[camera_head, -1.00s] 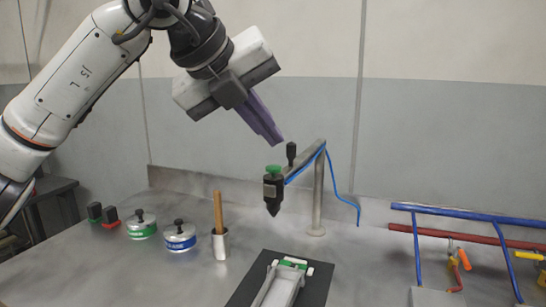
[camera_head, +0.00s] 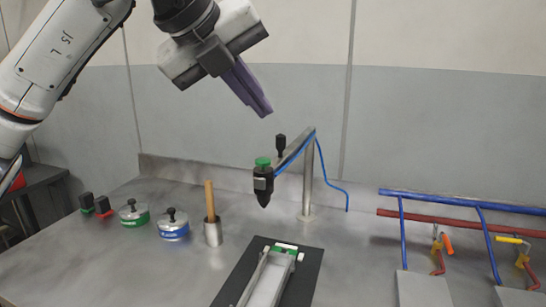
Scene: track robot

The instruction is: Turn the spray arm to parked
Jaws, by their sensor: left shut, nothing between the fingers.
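The spray arm (camera_head: 297,147) is a grey bar on top of an upright post (camera_head: 308,187). It points toward the front left. A black spray head with a green cap (camera_head: 263,180) hangs at its free end, and a black knob (camera_head: 281,143) stands up from the bar. A blue hose runs along the bar and down behind the post. My left gripper (camera_head: 264,109) has purple fingers, shut and empty. It is in the air above and a little left of the knob, apart from it. My right gripper is not in view.
Below the spray head lies a dark mat (camera_head: 303,277) with a grey-white fixture (camera_head: 267,279). To the left stand a metal cup (camera_head: 213,233) with a wooden handle, a blue-banded tin (camera_head: 173,226) and a green-banded tin (camera_head: 133,214). Blue pipes (camera_head: 460,202) and red pipes are at the right.

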